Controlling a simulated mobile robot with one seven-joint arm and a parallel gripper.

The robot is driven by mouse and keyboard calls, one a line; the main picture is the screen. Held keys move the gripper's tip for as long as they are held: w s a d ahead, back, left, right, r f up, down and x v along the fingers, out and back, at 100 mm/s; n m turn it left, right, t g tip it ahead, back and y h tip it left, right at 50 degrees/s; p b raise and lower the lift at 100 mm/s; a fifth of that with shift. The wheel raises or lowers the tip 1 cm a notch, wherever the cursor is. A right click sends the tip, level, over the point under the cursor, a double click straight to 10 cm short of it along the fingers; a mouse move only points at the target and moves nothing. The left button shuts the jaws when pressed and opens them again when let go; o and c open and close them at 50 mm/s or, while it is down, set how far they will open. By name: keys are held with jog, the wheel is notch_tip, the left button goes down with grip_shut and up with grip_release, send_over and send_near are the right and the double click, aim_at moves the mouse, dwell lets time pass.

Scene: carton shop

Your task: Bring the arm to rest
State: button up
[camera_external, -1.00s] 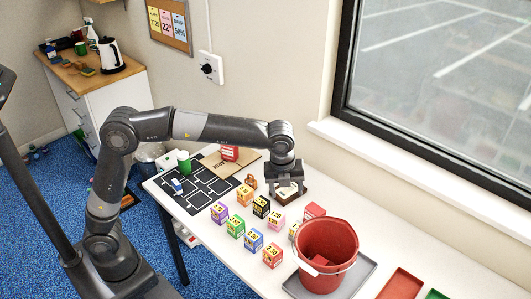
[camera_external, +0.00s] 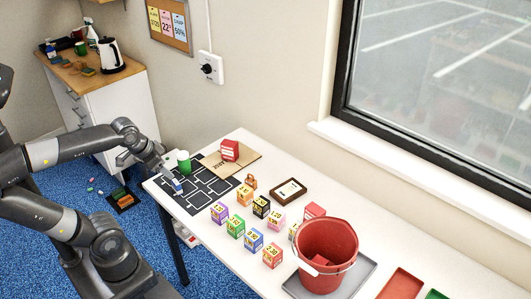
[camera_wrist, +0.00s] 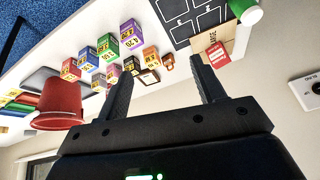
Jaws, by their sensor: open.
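My gripper (camera_external: 167,172) is at the left end of the white table, above or beside the black mat's left edge in the external view; its fingertips are hard to make out there. In the wrist view my gripper (camera_wrist: 160,85) shows two dark fingers spread apart with nothing between them. My arm is folded low at the left of the external view. A green cylinder (camera_external: 184,165) stands close to my gripper. The black mat with white outlines (camera_external: 205,187) lies under that area.
Several coloured price cubes (camera_external: 254,239) stand mid-table. A red bucket (camera_external: 328,240) stands on a grey tray (camera_external: 362,275). A framed card (camera_external: 290,190) and brown cardboard (camera_external: 243,167) with a red box (camera_external: 230,150) lie behind. A kettle (camera_external: 110,54) stands on the far cabinet.

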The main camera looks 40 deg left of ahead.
jog(key=shift+s+a+f+n, duration=0.4)
jog(key=shift+s+f+n, duration=0.1)
jog(key=shift+s+n, duration=0.15)
jog(key=shift+s+a+f+n, duration=0.35)
jog(key=shift+s+f+n, duration=0.15)
jog(key=shift+s+n, duration=0.1)
